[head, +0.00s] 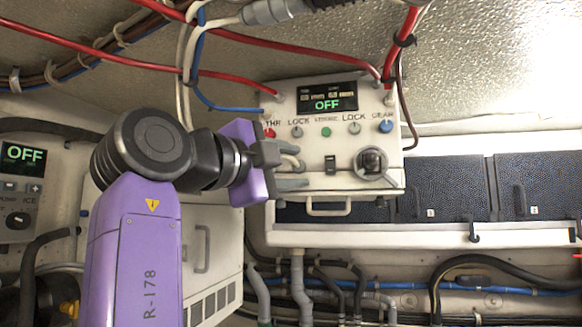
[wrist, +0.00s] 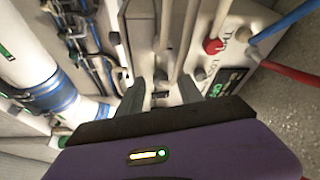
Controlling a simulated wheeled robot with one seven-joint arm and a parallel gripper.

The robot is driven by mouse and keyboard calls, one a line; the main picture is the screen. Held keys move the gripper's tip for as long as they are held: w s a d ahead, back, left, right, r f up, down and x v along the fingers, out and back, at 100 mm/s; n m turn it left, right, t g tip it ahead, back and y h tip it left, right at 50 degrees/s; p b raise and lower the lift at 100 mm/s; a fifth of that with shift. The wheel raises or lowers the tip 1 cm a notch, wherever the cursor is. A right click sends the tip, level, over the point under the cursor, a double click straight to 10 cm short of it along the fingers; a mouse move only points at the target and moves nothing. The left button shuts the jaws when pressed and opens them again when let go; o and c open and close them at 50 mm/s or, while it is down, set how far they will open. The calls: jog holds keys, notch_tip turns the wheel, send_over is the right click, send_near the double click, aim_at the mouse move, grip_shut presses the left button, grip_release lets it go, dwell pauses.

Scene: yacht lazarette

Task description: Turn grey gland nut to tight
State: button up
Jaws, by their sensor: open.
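My gripper (head: 282,167) reaches in from the left at the lower left of the white control box (head: 315,185). Its fingers are open and point at the box; they also show in the wrist view (wrist: 160,95). In the wrist view a small grey fitting (wrist: 160,78) sits near the cable ends, between the fingertips. It may be the grey gland nut, but it is too small to be sure, and any tightness mark is not readable. The fingers stand around it; contact cannot be told.
The box carries a red knob (head: 269,133), grey LOCK knobs (head: 297,132), a blue knob (head: 385,126), a black switch (head: 330,164), a large dark knob (head: 371,162) and a display reading OFF (head: 327,104). Red cables (head: 250,41) hang above. Black panels (head: 450,185) stand right.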

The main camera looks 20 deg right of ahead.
jog(key=b+v, duration=0.2)
jog(key=v, duration=0.5)
jog(key=shift+s+a, duration=0.2)
jog(key=shift+a, duration=0.15)
jog(key=shift+f, duration=0.1)
